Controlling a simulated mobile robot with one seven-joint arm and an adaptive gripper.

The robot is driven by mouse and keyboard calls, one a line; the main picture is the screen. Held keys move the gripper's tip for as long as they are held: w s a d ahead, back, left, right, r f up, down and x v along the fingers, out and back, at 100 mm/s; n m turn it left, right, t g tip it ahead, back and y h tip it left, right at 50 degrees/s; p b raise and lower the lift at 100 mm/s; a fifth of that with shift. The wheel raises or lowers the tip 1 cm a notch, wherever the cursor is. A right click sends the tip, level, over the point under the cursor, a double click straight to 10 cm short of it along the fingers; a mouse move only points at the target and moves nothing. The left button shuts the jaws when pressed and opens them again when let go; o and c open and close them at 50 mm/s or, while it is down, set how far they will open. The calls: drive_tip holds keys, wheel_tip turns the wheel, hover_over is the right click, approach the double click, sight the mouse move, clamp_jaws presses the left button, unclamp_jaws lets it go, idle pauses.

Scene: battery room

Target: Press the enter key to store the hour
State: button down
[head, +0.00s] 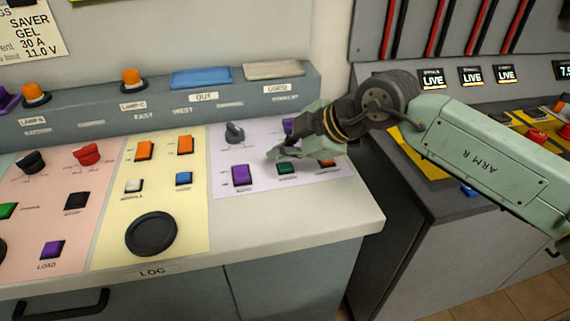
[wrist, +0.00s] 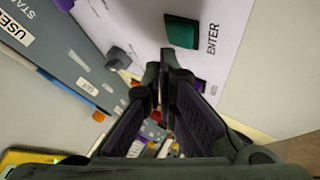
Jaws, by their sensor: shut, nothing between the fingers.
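The enter key is a dark green square key on the pale lilac panel (head: 257,195), and in the head view it is the green key (head: 289,168) near the right end. In the wrist view the green enter key (wrist: 182,31) has the printed label ENTER beside it. My gripper (head: 274,155) is shut and empty, with its fingertips above the panel, just left of and behind the green key. In the wrist view its fingertips (wrist: 164,62) sit a little below the key, apart from it in the picture. I cannot tell their exact height.
On the same panel are a purple key (head: 241,175), a grey knob (head: 234,132) and an orange key (head: 327,163) right of the green one. A raised back ledge carries blue (head: 201,78) and beige (head: 274,69) trays. A second console stands at right.

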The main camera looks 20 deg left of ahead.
sight(284, 168)
drive_tip(key=shift+f, duration=0.1)
idle(0.3)
drive_tip(key=shift+f+b, duration=0.4)
drive_tip(key=shift+b, duration=0.4)
drive_tip(key=shift+f+b, duration=0.45)
drive_tip(key=shift+b, duration=0.2)
idle(0.4)
drive_tip(key=shift+r, duration=0.15)
drive_tip(key=shift+r+p, duration=0.3)
drive_tip(key=shift+r, duration=0.45)
drive_tip(key=shift+r, duration=0.1)
drive_tip(key=shift+r+p, duration=1.3)
drive_tip(key=shift+r, duration=1.15)
